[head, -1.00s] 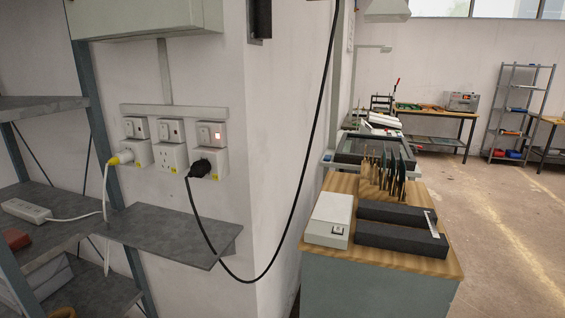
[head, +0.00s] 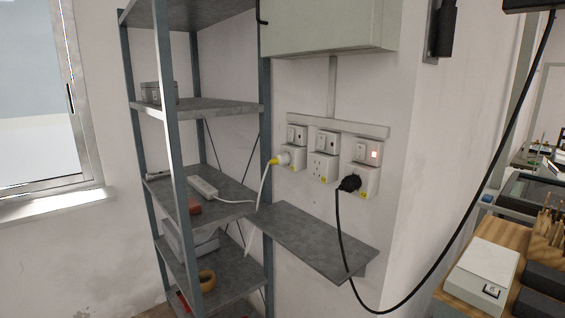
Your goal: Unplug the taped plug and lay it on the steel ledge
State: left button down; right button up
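The taped plug (head: 281,159) is white with yellow tape and sits in the left wall socket (head: 297,158). Its white cord (head: 262,186) hangs down past the left end of the steel ledge (head: 312,240). The ledge is a bare grey plate on the wall below the sockets. A black plug (head: 350,183) sits in the right socket (head: 366,178), whose switch above shows a red light. The middle socket (head: 323,166) is empty. Neither of my grippers is in view.
A grey metal shelf rack (head: 173,160) stands left of the ledge, holding a white power strip (head: 204,188) and a tape roll (head: 207,279). A black cable (head: 440,262) loops from the black plug to the right. A wooden-topped bench (head: 461,299) is at lower right.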

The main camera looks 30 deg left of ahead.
aim_at(281, 160)
jog(key=u, duration=0.05)
jog(key=k, duration=0.5)
jog(key=u, duration=1.55)
jog(key=i, duration=1.25)
jog(key=z, duration=2.25)
